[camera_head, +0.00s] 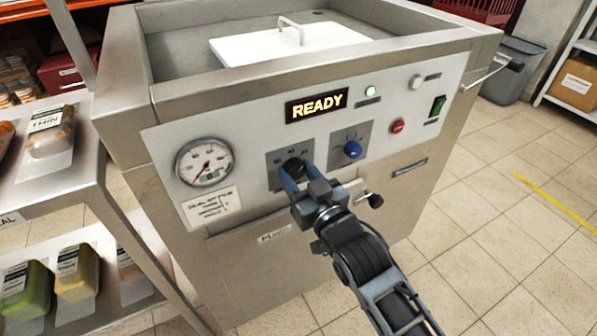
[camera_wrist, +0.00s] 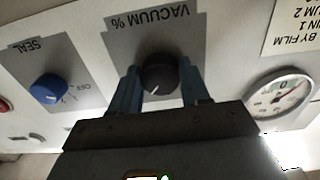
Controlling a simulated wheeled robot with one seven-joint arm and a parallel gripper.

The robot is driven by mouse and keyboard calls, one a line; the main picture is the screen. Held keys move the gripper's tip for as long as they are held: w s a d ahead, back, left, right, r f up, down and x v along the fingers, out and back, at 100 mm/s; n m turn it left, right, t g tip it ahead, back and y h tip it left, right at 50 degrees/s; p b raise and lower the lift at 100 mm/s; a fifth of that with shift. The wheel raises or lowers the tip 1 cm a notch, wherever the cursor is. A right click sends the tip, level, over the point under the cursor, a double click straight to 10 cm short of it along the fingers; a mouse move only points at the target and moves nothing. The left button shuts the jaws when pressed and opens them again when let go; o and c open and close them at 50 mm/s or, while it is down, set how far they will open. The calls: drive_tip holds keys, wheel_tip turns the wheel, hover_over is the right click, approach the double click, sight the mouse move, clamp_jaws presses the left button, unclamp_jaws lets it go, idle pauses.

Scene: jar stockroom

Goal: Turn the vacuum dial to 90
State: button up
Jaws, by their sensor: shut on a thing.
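The vacuum dial (camera_head: 294,167) is a round black knob on a grey plate on the machine's sloped front panel. In the wrist view, which is upside down, the dial (camera_wrist: 158,72) sits under the label "VACUUM %". My gripper (camera_head: 297,174) is shut on the dial, one blue finger on each side; both fingers (camera_wrist: 159,84) also show in the wrist view. A small pale mark shows on the knob, but the value it points to cannot be read. The gripper hides part of the scale.
A blue seal knob (camera_head: 352,149) is close to the right of the dial. A round gauge (camera_head: 205,163) is to the left. A lit "READY" display (camera_head: 316,105), a red button (camera_head: 397,126) and a green switch (camera_head: 438,106) share the panel. A shelf (camera_head: 60,180) stands left.

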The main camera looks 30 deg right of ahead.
drive_tip(key=n+p, duration=0.1)
drive_tip(key=n, duration=0.2)
drive_tip(key=shift+r+n+p, duration=0.1)
drive_tip(key=shift+n+p, duration=0.2)
drive_tip(key=shift+p, duration=0.1)
drive_tip(key=shift+n+p, duration=0.8)
drive_tip(key=shift+n, duration=1.2)
drive_tip(key=o, duration=1.1)
drive_tip(key=shift+c, duration=0.2)
drive_tip(key=s, duration=0.7)
drive_tip(key=shift+s+b, duration=0.4)
drive_tip(key=shift+b, duration=0.05)
